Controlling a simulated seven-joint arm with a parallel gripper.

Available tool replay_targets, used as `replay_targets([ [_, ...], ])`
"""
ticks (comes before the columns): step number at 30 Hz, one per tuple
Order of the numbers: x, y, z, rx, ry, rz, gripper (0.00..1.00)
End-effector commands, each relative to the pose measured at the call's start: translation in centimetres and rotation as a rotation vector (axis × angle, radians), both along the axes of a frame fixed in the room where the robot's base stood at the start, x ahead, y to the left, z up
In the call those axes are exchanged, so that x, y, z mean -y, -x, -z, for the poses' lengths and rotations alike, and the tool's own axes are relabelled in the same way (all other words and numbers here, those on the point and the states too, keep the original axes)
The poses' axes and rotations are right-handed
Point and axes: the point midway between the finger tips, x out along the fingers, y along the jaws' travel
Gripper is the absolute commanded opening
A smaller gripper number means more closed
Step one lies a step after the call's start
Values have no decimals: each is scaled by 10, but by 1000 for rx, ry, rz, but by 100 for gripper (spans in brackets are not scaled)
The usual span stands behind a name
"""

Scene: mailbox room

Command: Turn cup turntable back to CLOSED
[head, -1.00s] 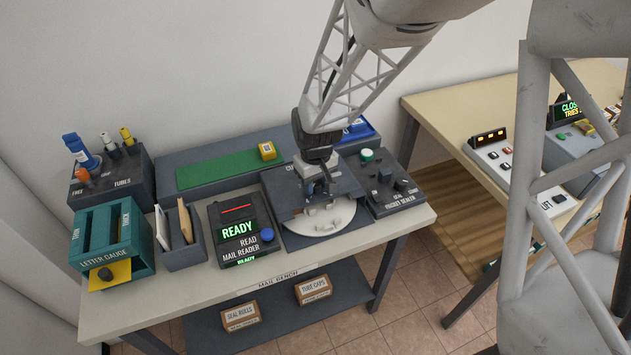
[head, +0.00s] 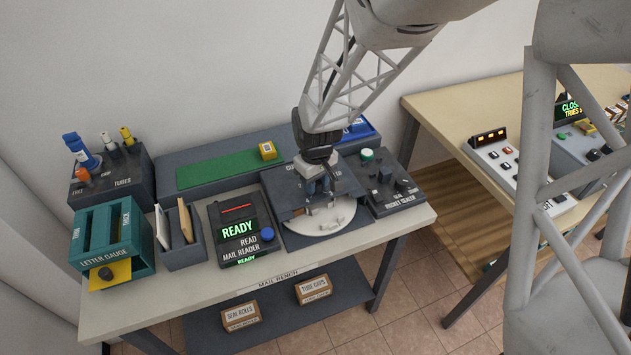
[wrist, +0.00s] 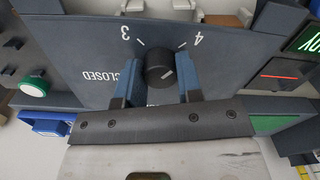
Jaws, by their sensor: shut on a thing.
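The cup turntable (head: 318,222) is a pale round disc partly under a dark grey cover (head: 282,190) on the mail bench. In the wrist view a dark round knob (wrist: 158,70) with a short white line sits on the cover's panel (wrist: 225,45). Upside-down labels 3, 4 and CLOSED surround the knob. The white line slants toward the 4 side, away from CLOSED. My gripper (wrist: 160,82) has its blue fingers on either side of the knob, shut on it. In the head view my gripper (head: 318,184) stands over the cover and hides the knob.
The mail reader (head: 238,235), showing READY, stands left of the turntable. The pocket sealer (head: 385,185), with a green button, stands close on its right.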

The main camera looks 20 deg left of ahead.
Motion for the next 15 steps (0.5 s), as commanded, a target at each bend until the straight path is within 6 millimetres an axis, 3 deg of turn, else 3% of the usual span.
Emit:
replay_targets([
  [15, -1, -1, -1, 2, -1, -251, 0],
])
